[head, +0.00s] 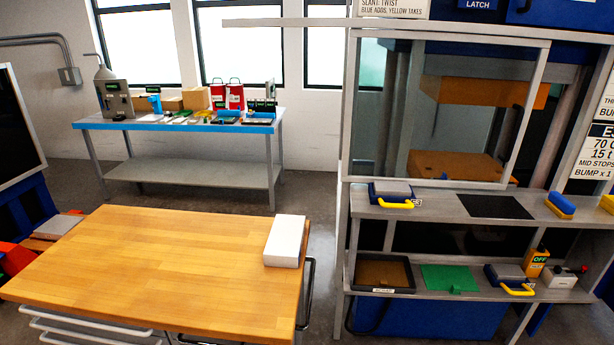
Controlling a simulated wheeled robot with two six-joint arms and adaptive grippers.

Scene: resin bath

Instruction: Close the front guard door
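The front guard door (447,110) is a clear panel in a grey frame on the front of the press at the right. It covers the left and middle of the press opening. A strip of the opening shows uncovered to the right of its frame. A long grey rail (285,22) runs along its top and sticks out to the left past the press. Behind the panel are an orange upper block (480,92) and an orange lower block (455,166). Neither of my grippers is in view.
A wooden-topped cart (160,260) with a white block (285,241) stands in front at the left. A blue-edged bench (180,122) with several items is at the back. The press shelf (450,203) holds a yellow-handled tool (392,194). Floor shows between cart and press.

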